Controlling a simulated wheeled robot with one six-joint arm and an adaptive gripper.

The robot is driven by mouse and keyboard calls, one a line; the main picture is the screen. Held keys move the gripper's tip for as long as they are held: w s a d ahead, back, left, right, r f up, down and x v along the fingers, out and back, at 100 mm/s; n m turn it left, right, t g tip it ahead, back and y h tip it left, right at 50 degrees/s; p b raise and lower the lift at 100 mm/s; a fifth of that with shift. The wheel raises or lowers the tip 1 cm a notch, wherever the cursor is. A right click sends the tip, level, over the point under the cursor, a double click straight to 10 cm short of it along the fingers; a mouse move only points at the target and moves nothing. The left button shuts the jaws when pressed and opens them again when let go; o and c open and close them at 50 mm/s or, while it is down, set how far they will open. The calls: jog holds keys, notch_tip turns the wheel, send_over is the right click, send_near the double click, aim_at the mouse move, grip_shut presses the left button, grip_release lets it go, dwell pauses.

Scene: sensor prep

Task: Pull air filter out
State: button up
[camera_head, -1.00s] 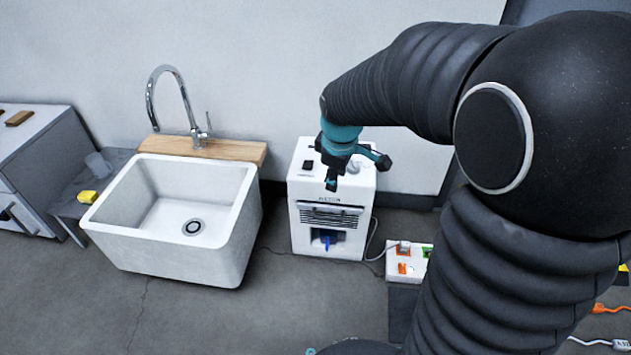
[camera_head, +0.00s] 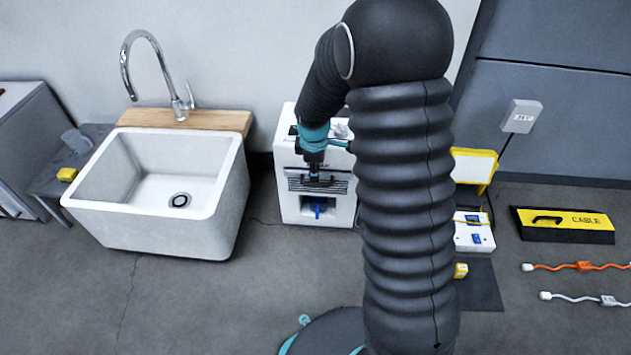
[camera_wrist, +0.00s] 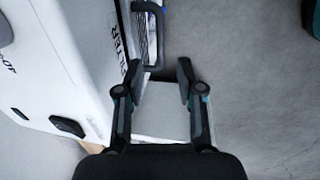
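The air filter is a slatted dark panel (camera_head: 340,187) with a bar handle, set in the front of a white machine (camera_head: 287,160). In the wrist view, its dark handle (camera_wrist: 149,12) stands out from the front at the top, beside the lettering FILTER. My gripper (camera_head: 316,179) is in front of the panel in the head view and hides part of it. In the wrist view my gripper (camera_wrist: 158,74) has its two fingers apart with nothing held between them. The handle is beyond the fingertips; I cannot tell whether the left finger touches the machine.
A white sink (camera_head: 220,205) with a wooden ledge stands left of the machine. A blue part (camera_head: 318,207) shows in the opening below the filter. A white switch box (camera_head: 466,238) and a yellow-black cable cover (camera_head: 563,235) are at right. The floor in front is mostly clear.

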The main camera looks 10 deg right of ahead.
aim_at(315, 185)
jog(key=f, duration=0.3)
jog(key=w+f, duration=0.1)
jog(key=f, duration=0.1)
jog(key=shift+d+f+b, duration=0.15)
jog(key=shift+f+b, duration=0.2)
grip_shut()
